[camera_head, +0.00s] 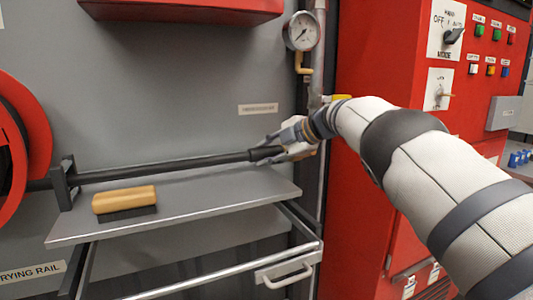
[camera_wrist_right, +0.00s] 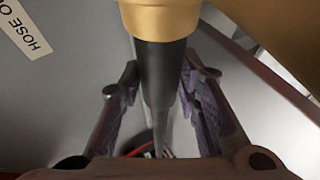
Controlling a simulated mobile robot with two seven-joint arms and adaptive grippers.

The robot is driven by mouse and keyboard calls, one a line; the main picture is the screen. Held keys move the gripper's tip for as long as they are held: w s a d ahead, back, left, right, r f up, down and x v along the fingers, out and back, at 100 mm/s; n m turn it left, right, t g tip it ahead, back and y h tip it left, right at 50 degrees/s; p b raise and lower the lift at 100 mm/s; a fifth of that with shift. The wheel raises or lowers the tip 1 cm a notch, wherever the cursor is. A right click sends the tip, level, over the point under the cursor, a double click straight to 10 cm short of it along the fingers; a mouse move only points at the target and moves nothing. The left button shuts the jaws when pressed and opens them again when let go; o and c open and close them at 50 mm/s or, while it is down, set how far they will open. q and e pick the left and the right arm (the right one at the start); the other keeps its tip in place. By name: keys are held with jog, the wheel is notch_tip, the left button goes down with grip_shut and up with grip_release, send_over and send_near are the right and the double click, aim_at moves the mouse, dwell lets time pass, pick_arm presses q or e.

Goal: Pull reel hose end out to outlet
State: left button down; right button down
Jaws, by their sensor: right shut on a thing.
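The black reel hose (camera_head: 165,170) runs from the red reel (camera_head: 38,125) at the left through a dark guide bracket (camera_head: 66,183) and stretches right above the grey shelf. My right gripper (camera_head: 272,151) is shut on the hose near its end. In the right wrist view the black hose end (camera_wrist_right: 159,65) lies between the two fingers, with a brass coupling (camera_wrist_right: 160,18) beyond them. The coupling is mostly hidden by the gripper in the head view. I cannot clearly make out the outlet. My left gripper is not in view.
A yellow-brown brush (camera_head: 124,199) lies on the grey shelf (camera_head: 210,195) below the hose. A pressure gauge (camera_head: 302,31) on a vertical pipe stands above the gripper. A red control cabinet (camera_head: 372,60) is at the right. A small label (camera_head: 258,109) is on the grey panel.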

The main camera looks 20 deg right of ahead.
jog(key=shift+d+r, duration=0.15)
jog(key=shift+d, duration=0.1)
jog(key=c, duration=1.5)
grip_release()
jog(key=shift+d, duration=0.1)
jog(key=v, duration=1.2)
